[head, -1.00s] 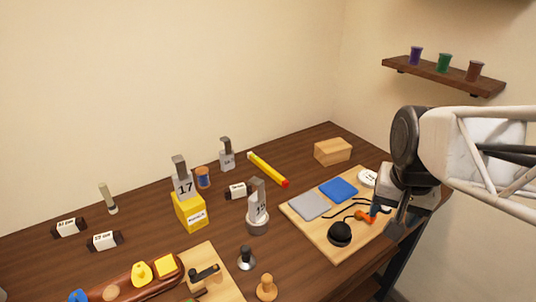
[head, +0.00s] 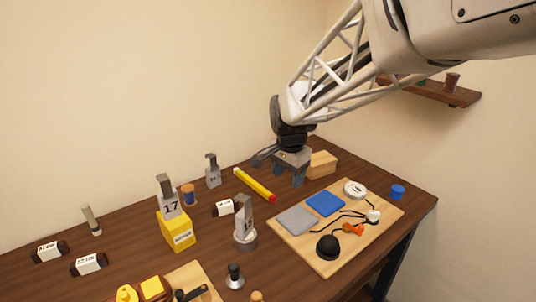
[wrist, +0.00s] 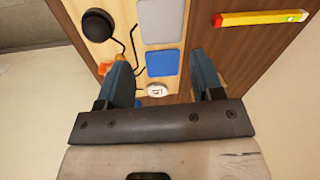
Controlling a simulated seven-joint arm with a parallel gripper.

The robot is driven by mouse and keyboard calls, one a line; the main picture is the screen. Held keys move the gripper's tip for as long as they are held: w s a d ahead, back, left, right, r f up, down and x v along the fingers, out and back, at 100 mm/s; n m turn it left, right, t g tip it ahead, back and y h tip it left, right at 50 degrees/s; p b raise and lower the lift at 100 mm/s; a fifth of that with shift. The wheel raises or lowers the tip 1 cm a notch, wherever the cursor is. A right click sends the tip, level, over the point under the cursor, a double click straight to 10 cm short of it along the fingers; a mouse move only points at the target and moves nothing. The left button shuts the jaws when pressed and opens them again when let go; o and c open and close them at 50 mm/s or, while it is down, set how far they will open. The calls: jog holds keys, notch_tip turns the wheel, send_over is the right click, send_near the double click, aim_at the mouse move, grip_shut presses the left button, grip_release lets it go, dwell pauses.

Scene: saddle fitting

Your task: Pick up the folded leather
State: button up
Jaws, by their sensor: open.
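A tan block-like piece (head: 321,164), possibly the folded leather, lies at the back of the bench. A flat blue square (head: 325,203) and a flat grey square (head: 298,220) lie on the light board; I cannot tell for sure which piece is the folded leather. My gripper (head: 280,171) is open and empty above the bench, just left of the tan block in the head view and partly in front of it. In the wrist view the blue square (wrist: 162,62) shows between the spread fingers, farther off. The tan block is not clearly visible there.
The light board (head: 325,262) also bears a black dome (head: 328,246), dark cords, an orange piece and a white disc (head: 355,189). A yellow level (head: 255,185) lies left of my gripper. Numbered weights and a yellow box (head: 177,231) stand further left. A blue cup (head: 397,191) stands at right.

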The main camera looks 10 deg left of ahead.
jog(key=w+a+f+m, duration=0.1)
jog(key=w+a+f, duration=0.2)
jog(key=a, duration=0.3)
jog(key=w+a+f+m, duration=0.1)
jog(key=w+a+f, duration=0.2)
jog(key=a, duration=0.2)
jog(key=m+g, duration=0.1)
jog(key=m, duration=0.1)
send_over(224, 203)
notch_tip(224, 203, down, 7)
jog(key=shift+w+f, duration=0.15)
jog(key=shift+d+f, duration=0.1)
jog(key=shift+f, duration=1.15)
jog(key=shift+f, duration=0.15)
jog(key=shift+f, duration=2.5)
jog(key=c, duration=1.1)
